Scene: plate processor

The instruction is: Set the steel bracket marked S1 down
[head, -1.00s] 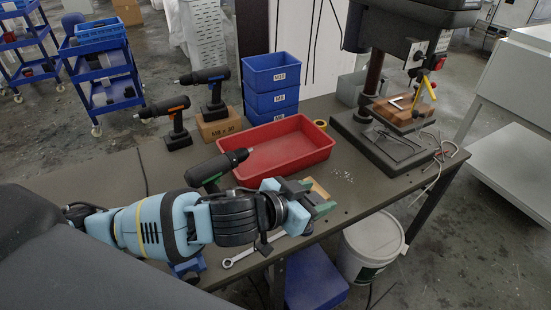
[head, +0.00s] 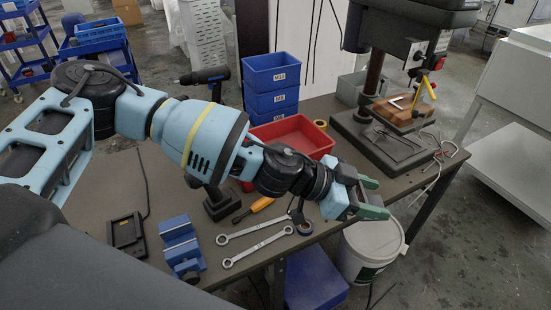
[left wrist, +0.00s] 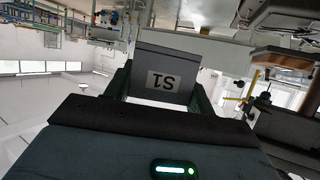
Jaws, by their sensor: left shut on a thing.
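My left gripper (head: 373,197), with green fingers, is shut on the steel bracket marked S1. The bracket shows in the left wrist view as a grey plate (left wrist: 175,62) between the fingers, its S1 label upside down. In the head view the bracket is small and mostly hidden by the gripper. My right gripper is not in view.
A red tray (head: 318,140) and stacked blue bins (head: 272,73) stand behind my arm. The drill press base (head: 385,150) is to the right. Wrenches (head: 256,249), a yellow-handled screwdriver (head: 262,204) and a blue vise (head: 180,246) lie along the front.

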